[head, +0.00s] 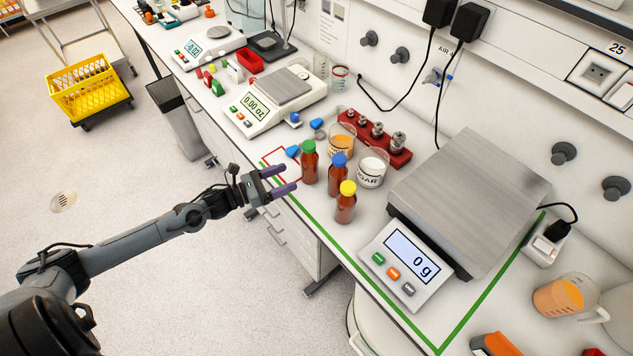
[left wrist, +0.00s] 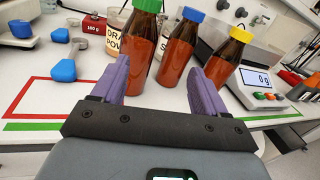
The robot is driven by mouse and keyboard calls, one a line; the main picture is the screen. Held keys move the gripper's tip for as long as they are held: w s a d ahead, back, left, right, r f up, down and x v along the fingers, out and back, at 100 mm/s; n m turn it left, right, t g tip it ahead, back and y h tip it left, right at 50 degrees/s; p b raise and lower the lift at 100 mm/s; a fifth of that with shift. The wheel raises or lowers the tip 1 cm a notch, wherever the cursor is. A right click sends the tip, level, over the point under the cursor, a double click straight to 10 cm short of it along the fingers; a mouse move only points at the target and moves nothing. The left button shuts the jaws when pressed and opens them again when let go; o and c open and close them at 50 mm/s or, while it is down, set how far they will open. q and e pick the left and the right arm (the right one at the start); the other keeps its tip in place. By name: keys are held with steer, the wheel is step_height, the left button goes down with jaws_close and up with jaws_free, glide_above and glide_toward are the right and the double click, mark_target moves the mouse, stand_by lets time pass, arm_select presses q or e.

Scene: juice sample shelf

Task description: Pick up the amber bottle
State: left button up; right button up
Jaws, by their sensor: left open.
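Three amber bottles stand upright near the bench edge: a green-capped bottle (head: 309,165), a blue-capped bottle (head: 338,180) and a yellow-capped bottle (head: 345,207). My left gripper (head: 289,178) is open and empty, just left of the bottles, with its purple fingers pointing at them. In the left wrist view the green-capped bottle (left wrist: 145,52) shows between the fingers and beyond them. The yellow-capped bottle (left wrist: 224,60) is further right. My right gripper is not in view.
Behind the bottles stand an orange-powder beaker (head: 342,143), a sugar beaker (head: 373,170) and a red weight block (head: 390,153). A large scale (head: 470,195) is at right, a smaller scale (head: 262,112) at left. Blue scoops (head: 292,151) lie beside the green-capped bottle.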

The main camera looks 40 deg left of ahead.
mark_target(301, 163)
arm_select(q)
steer(key=shift+w+a+f+m+b, duration=0.3)
steer(key=shift+w+a+b, duration=0.2)
steer(key=shift+b, duration=0.1)
steer(key=shift+w+a+f+m+b, duration=0.3)
steer(key=shift+w+a+b, duration=0.2)
steer(key=shift+b, duration=0.1)
steer(key=shift+w+a+r+b, duration=0.1)
steer(key=shift+w+r+b, duration=0.1)
steer(key=shift+w+b, duration=0.2)
steer(key=shift+x, duration=5.05)
steer(key=shift+w+r, duration=0.1)
steer(key=shift+w, duration=0.15)
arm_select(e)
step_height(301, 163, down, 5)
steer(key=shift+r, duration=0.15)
arm_select(q)
steer(key=c, duration=0.9)
steer(key=shift+r, duration=0.1)
